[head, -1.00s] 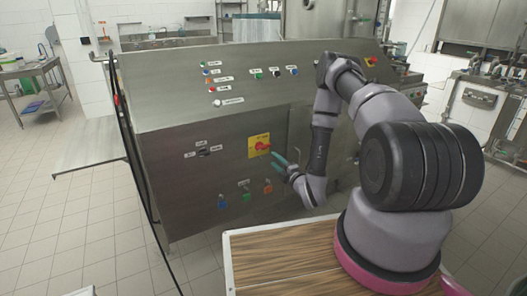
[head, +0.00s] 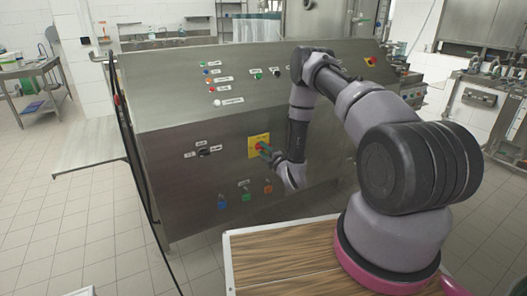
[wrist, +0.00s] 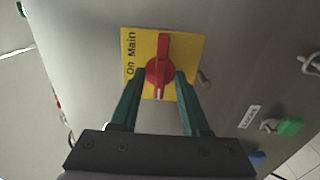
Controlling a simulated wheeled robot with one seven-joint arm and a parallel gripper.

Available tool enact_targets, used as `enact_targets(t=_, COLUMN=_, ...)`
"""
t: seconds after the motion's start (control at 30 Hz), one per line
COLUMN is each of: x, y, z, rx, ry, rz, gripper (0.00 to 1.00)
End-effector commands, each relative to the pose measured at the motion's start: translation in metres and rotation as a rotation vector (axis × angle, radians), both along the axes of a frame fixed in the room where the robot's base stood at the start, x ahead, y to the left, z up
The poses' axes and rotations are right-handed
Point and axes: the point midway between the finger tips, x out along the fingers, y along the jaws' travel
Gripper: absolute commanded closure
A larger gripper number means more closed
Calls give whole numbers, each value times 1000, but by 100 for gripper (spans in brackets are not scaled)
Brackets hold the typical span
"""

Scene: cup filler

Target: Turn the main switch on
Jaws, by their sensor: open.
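The main switch is a red rotary knob (wrist: 159,68) on a yellow plate (wrist: 190,48) whose visible lettering includes "On" and "Main". The yellow plate also shows in the head view (head: 252,142), on the sloped front of the steel machine. My gripper (wrist: 159,78) is open, with its green fingertips on either side of the knob's lower part in the wrist view. I cannot tell whether they touch it. In the head view my gripper (head: 264,149) reaches the knob from the right and partly hides it.
The steel machine panel (head: 170,175) also carries a black selector (head: 203,152) left of the switch, and blue (head: 222,203), green (head: 246,196) and orange (head: 268,188) controls below. A black cable hangs at the panel's left edge.

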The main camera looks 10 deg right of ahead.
Motion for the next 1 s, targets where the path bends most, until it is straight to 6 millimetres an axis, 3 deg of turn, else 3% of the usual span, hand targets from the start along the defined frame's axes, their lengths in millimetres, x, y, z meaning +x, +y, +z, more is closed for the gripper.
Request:
enact_targets(t=0.03, x=0, y=0, z=0, rx=0, ry=0, rz=0, gripper=54)
enact_targets(t=0.07, x=0, y=0, z=0, rx=0, ry=0, rz=0, gripper=61)
enact_targets(t=0.17, x=0, y=0, z=0, rx=0, ry=0, rz=0, gripper=100)
enact_targets(t=0.63, x=0, y=-1, z=0, rx=57, ry=20, rz=-3, gripper=100)
enact_targets(t=1.0, x=0, y=-2, z=0, rx=322, ry=105, rz=-4, gripper=100)
